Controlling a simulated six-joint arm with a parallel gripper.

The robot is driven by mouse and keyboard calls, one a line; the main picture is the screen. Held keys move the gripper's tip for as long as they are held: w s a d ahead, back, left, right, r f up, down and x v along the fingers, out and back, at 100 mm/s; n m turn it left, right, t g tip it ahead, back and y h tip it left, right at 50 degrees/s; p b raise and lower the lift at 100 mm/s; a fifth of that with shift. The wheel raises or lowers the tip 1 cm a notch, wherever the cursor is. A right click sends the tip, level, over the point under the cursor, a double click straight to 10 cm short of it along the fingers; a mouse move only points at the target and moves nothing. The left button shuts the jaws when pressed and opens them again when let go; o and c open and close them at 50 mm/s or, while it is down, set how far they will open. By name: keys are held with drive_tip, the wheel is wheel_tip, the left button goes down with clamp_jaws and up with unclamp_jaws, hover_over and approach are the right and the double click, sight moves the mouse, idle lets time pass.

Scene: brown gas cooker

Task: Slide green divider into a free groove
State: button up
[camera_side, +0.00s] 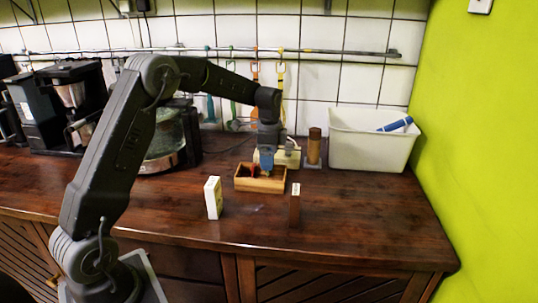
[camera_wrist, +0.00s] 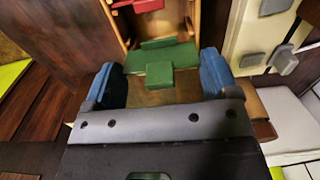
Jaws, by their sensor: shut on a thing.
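A light wooden box (camera_side: 247,186) stands on the counter in the side view, and its inside shows at the top of the wrist view. My gripper (camera_side: 267,163), with blue fingers, points down over the box's right half. In the wrist view the green divider (camera_wrist: 172,56) lies between the fingers, with a raised block in its middle, and my gripper is shut on it. The divider is at or above the box; whether it sits in a groove cannot be told. A red divider (camera_wrist: 143,5) is farther along in the box, and it shows at the left in the side view (camera_side: 252,171).
A white carton (camera_side: 213,198) and a dark brown block (camera_side: 295,206) stand in front of the box. Behind are a pale socket block (camera_side: 291,157), a brown cylinder (camera_side: 314,147) and a white bin (camera_side: 368,150). The counter's right front is clear.

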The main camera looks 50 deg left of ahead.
drive_tip(key=shift+f, duration=1.75)
drive_tip(key=o, duration=0.8)
wheel_tip(320, 180, up, 14)
drive_tip(key=shift+f, duration=0.1)
